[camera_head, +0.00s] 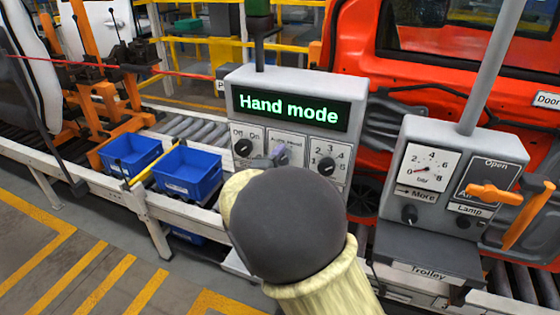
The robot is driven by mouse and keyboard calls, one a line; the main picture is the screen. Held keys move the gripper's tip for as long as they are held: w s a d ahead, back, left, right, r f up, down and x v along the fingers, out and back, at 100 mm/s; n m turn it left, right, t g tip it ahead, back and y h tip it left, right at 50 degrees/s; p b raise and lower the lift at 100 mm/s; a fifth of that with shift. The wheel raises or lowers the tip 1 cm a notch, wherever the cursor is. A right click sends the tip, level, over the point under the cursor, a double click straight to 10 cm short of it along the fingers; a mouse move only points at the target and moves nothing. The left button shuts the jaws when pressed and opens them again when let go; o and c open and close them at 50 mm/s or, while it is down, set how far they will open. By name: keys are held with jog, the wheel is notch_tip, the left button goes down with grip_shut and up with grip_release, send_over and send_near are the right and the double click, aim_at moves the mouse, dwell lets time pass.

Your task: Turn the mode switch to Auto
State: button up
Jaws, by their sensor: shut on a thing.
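A grey control box (232,100) carries a lit display (295,106) that reads "Hand mode" in green letters. My cream and dark grey arm rises from the bottom and covers the lower part of this panel. Only a small greyish-purple tip of my gripper (279,154) shows at the switch, where it is shut on the knob. The knob itself and its pointer are hidden, so its angle cannot be told.
An Off/On knob (243,147) sits left of the mode switch, and a numbered dial (326,166) right of it. Farther right is a trolley box (398,175) with a gauge and orange handle (494,194). Blue bins (190,173) stand left; an orange car body (440,85) is behind.

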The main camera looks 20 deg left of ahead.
jog(key=shift+n+p, duration=1.35)
jog(key=shift+n, duration=6.55)
jog(key=shift+f, duration=0.1)
jog(key=o, duration=1)
